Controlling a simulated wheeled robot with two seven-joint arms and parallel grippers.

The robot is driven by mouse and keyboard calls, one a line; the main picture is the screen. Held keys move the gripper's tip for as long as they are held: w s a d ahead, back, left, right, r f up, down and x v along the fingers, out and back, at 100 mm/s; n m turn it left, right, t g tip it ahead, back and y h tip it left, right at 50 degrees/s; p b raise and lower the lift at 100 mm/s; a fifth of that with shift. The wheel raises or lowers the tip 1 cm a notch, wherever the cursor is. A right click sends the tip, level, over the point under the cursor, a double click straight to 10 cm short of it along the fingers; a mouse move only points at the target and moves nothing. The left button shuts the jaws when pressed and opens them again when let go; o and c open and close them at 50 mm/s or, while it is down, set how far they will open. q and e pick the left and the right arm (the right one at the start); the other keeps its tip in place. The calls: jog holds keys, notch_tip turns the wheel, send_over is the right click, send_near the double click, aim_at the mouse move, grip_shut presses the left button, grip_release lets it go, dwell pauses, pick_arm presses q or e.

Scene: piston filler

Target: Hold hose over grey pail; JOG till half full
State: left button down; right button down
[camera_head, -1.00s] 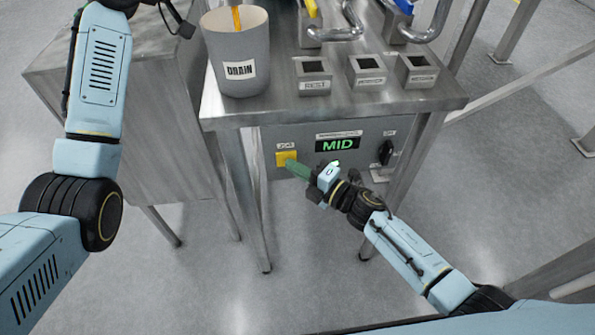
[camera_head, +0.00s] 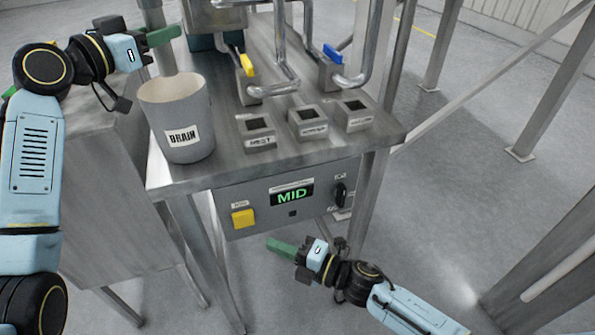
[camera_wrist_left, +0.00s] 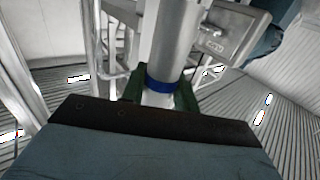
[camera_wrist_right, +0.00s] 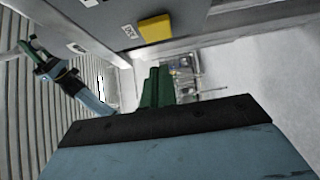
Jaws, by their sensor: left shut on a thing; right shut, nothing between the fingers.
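The grey pail (camera_head: 178,140), marked DRAIN, stands upright at the left end of the steel table. My left gripper (camera_head: 163,38) is shut on the grey hose (camera_head: 165,57), just above and behind the pail. The left wrist view shows the hose (camera_wrist_left: 172,45) with a blue band between the green fingers. I see no stream and cannot tell the level in the pail. The yellow button (camera_head: 243,218), apparently the JOG button, is on the front panel. My right gripper (camera_head: 282,246) is shut and empty, below and right of the button, clear of it.
The panel display (camera_head: 292,195) reads MID, with a black knob (camera_head: 340,194) to its right. Several square holders, one (camera_head: 258,133) reading REST, line the table top. Yellow (camera_head: 246,64) and blue (camera_head: 333,54) valve handles and pipes stand behind. Open floor lies to the right.

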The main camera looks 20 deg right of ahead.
pick_arm(q)
jog(key=shift+a, duration=0.1)
pick_arm(e)
jog(key=v, duration=0.5)
pick_arm(q)
jog(key=shift+r, duration=0.15)
pick_arm(e)
jog(key=shift+a, duration=0.1)
dwell(1.2)
